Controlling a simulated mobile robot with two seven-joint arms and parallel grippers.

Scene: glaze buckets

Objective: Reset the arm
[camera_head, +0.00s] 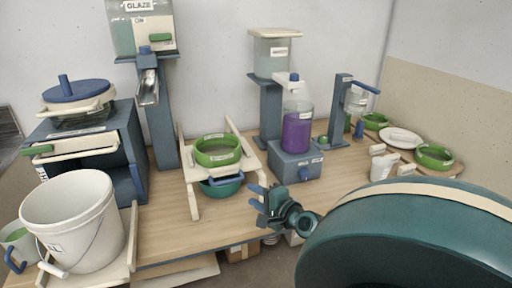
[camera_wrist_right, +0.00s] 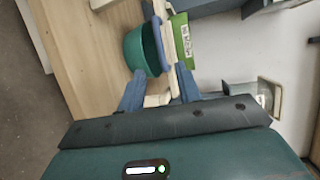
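My right gripper (camera_head: 266,200) is in front of the table's front edge, right of the teal bowl (camera_head: 222,187). In the right wrist view its two blue fingers (camera_wrist_right: 160,92) stand apart, and nothing appears gripped between them. The teal bowl, with a blue handle, sits under a green sieve ring (camera_head: 217,151) on a cream rack (camera_head: 193,205). In the right wrist view the teal bowl (camera_wrist_right: 137,52) and the green ring (camera_wrist_right: 184,42) lie beyond the fingertips, apart from them. My left gripper is out of view.
A large white bucket (camera_head: 72,222) stands at the front left, by a blue box (camera_head: 133,150) with a lidded pot. A glaze dispenser (camera_head: 150,90), a purple jar (camera_head: 297,130) on a blue base, and green bowls (camera_head: 434,156) stand along the table (camera_head: 170,235). My teal arm part covers the lower right.

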